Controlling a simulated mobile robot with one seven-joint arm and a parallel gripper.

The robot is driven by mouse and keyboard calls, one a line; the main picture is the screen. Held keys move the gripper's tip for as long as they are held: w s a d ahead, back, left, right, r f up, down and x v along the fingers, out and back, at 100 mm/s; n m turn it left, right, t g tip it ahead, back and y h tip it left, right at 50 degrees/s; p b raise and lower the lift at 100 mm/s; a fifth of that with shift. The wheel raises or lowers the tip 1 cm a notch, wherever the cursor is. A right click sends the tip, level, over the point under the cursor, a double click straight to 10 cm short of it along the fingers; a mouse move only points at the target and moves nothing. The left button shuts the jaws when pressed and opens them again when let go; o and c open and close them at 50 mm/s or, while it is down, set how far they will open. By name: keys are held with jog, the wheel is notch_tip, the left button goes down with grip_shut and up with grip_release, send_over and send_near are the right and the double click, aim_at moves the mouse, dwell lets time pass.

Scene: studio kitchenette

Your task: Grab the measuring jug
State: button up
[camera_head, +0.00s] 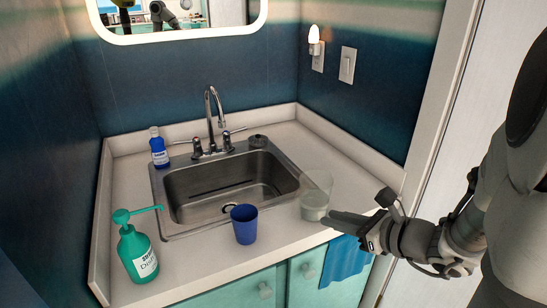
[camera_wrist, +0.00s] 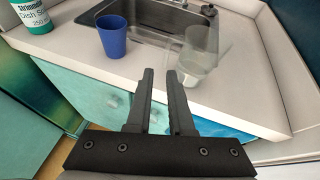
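The measuring jug (camera_head: 316,196) is a clear, see-through vessel, paler toward its base. It stands upright on the counter at the right front corner of the sink. In the wrist view the jug (camera_wrist: 198,56) is ahead and right of my fingers. My gripper (camera_head: 340,219) reaches in from the right in the head view, close to the jug's lower right side. In the wrist view my gripper (camera_wrist: 160,73) is open, with nothing between its two fingers. The right fingertip is close to the jug's base; I cannot tell whether they touch.
A blue cup (camera_head: 244,225) stands left of the jug at the sink's front edge. A green pump bottle (camera_head: 137,255) stands at the front left, a small blue bottle (camera_head: 158,148) behind the sink (camera_head: 225,185). A blue cloth (camera_head: 345,260) hangs below the counter's front edge.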

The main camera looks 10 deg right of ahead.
aim_at(312, 198)
jog(key=shift+m+h, duration=0.3)
jog(key=shift+m, duration=0.1)
jog(key=b+x, duration=0.1)
jog(key=x, duration=0.3)
jog(key=b+x, duration=0.1)
jog(key=x, duration=0.3)
jog(key=d+b+x, duration=0.1)
jog(key=x, duration=0.3)
jog(key=shift+w+f+b, duration=0.25)
jog(key=shift+w+b, duration=0.05)
jog(key=shift+b, duration=0.05)
jog(key=b+x, duration=0.1)
jog(key=x, duration=0.1)
jog(key=b+x, duration=0.1)
jog(key=x, duration=0.2)
jog(key=shift+s+d+f, duration=0.1)
jog(key=shift+f, duration=0.2)
grip_shut()
jog(key=shift+r, duration=0.1)
